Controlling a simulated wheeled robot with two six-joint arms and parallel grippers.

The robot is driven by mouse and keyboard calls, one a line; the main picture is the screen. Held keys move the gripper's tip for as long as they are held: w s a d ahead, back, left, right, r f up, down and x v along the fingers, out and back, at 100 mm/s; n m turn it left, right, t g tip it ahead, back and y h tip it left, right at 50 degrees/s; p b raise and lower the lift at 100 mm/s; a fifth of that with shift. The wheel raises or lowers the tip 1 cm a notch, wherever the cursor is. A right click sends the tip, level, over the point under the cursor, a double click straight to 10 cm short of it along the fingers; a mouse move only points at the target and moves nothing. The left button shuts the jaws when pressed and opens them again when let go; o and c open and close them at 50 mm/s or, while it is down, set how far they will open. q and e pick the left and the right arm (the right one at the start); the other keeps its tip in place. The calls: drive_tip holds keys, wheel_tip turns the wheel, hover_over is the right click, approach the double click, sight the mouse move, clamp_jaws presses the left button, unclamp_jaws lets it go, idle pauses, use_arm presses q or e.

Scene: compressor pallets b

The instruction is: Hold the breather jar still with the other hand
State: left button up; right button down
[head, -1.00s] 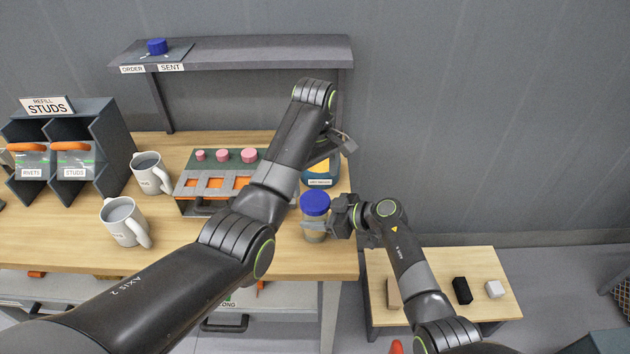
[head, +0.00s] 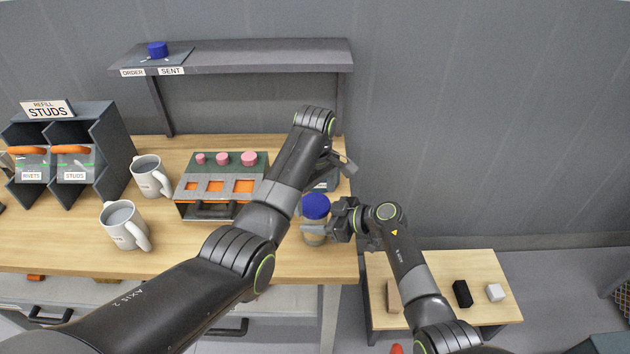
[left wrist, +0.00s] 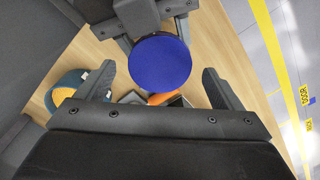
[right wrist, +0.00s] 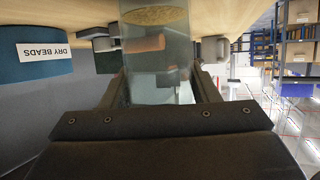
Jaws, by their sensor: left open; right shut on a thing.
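The breather jar (head: 314,238) stands upright near the bench's right end, a clear jar with a blue lid (head: 316,206). My right gripper (head: 332,222) is shut on the jar's body from the right. In the right wrist view the clear jar (right wrist: 160,70) sits between the fingers, with tan contents inside. My left gripper (head: 340,168) is open above and behind the jar. In the left wrist view the round blue lid (left wrist: 160,62) shows ahead of and between the spread fingers, which appear not to touch it.
A tub labelled DRY BEADS (right wrist: 45,55) stands behind the jar, mostly hidden by my left arm in the head view. A rack with orange slots and pink knobs (head: 220,190) and two mugs (head: 123,225) stand to the left. A shelf (head: 240,58) spans the back.

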use_arm(q)
drive_tip(key=shift+f, duration=1)
drive_tip(key=c, duration=1.1)
drive_tip(key=shift+m, duration=1.6)
drive_tip(key=o, duration=1.1)
drive_tip(key=shift+r, duration=0.1)
